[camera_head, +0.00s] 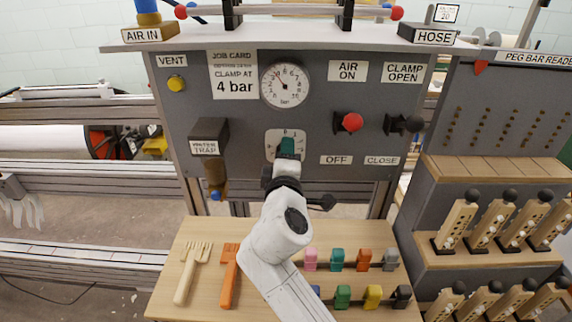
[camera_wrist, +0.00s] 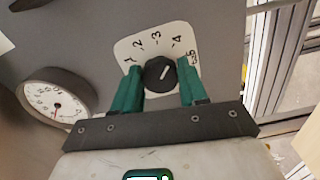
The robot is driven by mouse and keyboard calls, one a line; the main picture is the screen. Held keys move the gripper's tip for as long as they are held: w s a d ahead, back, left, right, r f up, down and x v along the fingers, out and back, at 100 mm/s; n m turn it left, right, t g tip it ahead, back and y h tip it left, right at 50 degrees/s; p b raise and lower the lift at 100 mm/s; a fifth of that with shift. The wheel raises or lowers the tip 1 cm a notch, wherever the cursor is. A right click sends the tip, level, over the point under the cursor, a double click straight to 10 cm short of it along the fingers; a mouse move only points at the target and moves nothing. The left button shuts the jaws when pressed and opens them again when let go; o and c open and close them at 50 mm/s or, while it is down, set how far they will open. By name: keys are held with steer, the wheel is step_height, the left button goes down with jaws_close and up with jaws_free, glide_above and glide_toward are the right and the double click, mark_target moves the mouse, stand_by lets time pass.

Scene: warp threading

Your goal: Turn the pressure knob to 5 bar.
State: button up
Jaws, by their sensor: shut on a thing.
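The pressure knob (camera_wrist: 160,73) is round and black with a white pointer line. It sits on a pale dial plate (camera_wrist: 150,43) marked 1 to 5. The pointer leans up and right, roughly toward the 4. My gripper (camera_wrist: 161,76) has green fingers, one on each side of the knob, shut on it. In the head view my gripper (camera_head: 287,146) covers the knob and the lower part of the dial plate (camera_head: 272,142). The pressure gauge (camera_head: 285,86) is above; its needle points up and left. It also shows in the wrist view (camera_wrist: 58,97).
A job card (camera_head: 233,75) reads "clamp at 4 bar". A red-knobbed air lever (camera_head: 351,122) and a black clamp lever (camera_head: 404,124) stick out to the right. The water trap (camera_head: 209,137) juts out at left. Tools and colored pieces lie on the bench (camera_head: 185,232) below.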

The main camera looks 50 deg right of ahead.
steer(key=shift+f+m+b, duration=0.15)
steer(key=shift+m+b, duration=1.25)
steer(key=shift+m, duration=0.45)
steer(key=shift+f+m+b, duration=0.1)
steer(key=shift+m+b, duration=1.3)
steer(key=shift+m, duration=0.45)
steer(key=o, duration=1.1)
steer(key=shift+r, duration=0.1)
steer(key=shift+c, duration=0.2)
steer(key=v, duration=1)
steer(key=shift+s+a, duration=0.3)
